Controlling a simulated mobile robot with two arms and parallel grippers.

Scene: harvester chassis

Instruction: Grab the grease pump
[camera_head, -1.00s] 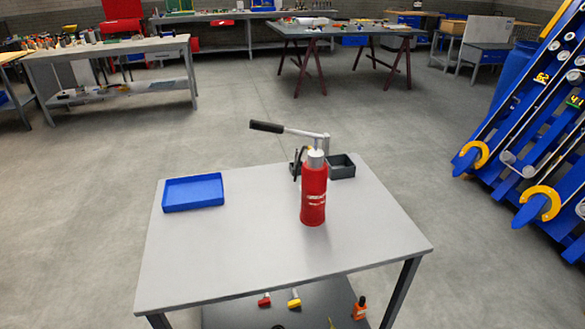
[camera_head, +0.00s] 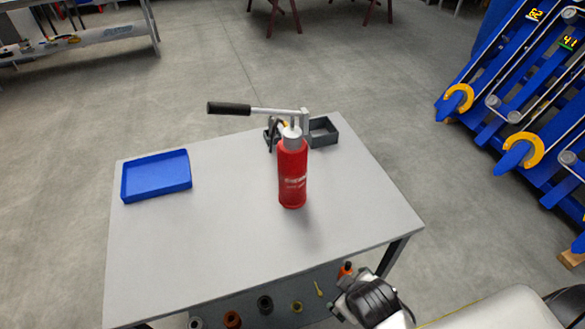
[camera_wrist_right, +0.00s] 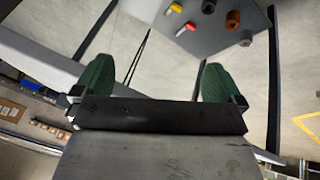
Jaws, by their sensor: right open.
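The grease pump (camera_head: 292,175) is a red cylinder with a grey top and a lever ending in a black handle that points left. It stands upright on the grey table (camera_head: 230,245), right of its middle. My right gripper (camera_head: 352,300) is in the lower right of the head view, in front of the table's front right corner and apart from the pump. In the right wrist view my right gripper (camera_wrist_right: 158,85) is open, its two green fingers apart with nothing between them. The pump is not in the wrist view. My left gripper is not in view.
A blue tray (camera_head: 156,176) lies on the table's left side. A small dark open box (camera_head: 323,131) stands behind the pump. A lower shelf (camera_wrist_right: 215,45) holds several small items. Blue machinery (camera_head: 520,110) stands at the right. The tabletop in front of the pump is clear.

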